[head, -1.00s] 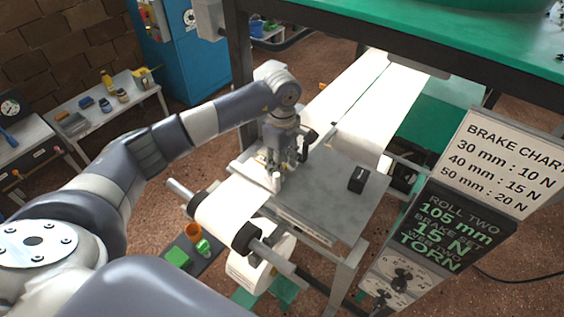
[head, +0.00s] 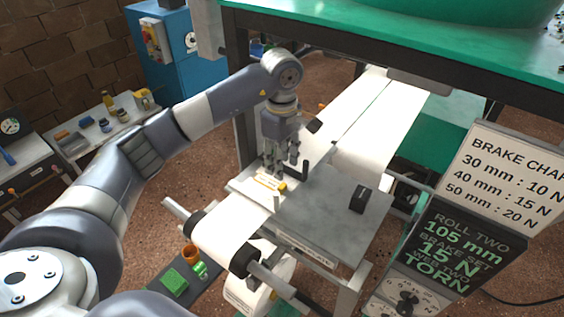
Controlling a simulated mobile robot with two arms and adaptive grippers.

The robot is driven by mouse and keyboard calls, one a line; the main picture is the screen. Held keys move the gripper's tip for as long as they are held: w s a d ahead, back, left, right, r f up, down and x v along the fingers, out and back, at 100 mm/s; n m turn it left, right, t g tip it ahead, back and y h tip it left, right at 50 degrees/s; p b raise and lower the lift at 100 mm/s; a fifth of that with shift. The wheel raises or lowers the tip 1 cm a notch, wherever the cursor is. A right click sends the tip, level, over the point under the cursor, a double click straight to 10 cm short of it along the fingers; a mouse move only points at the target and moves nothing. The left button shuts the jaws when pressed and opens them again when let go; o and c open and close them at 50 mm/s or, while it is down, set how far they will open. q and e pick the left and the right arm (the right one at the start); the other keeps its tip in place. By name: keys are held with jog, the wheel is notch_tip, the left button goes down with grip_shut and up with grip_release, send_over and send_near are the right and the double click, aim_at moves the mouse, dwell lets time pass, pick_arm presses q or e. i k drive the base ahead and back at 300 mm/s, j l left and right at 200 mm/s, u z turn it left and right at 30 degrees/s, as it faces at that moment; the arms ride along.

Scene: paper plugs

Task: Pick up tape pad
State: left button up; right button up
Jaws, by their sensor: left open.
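My left gripper (head: 281,168) hangs fingers-down over the left end of the grey metal table (head: 325,205). Its fingers are apart, with nothing clearly held between them. Just under the fingertips is a small pale labelled strip (head: 268,181) with a yellow piece (head: 283,187) at its right end. It may be the tape pad, but it is too small to be sure. Whether the fingers touch it cannot be told. My right gripper is not in view.
A white paper web (head: 228,222) runs over a roller at the table's front left. A black block (head: 360,199) sits on the table's right. The brake chart (head: 510,165) stands at right. Green and orange items (head: 190,254) lie low on a dark mat.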

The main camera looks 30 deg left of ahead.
aim_at(360, 200)
jog(key=k+l, duration=0.8)
jog(key=l, duration=0.1)
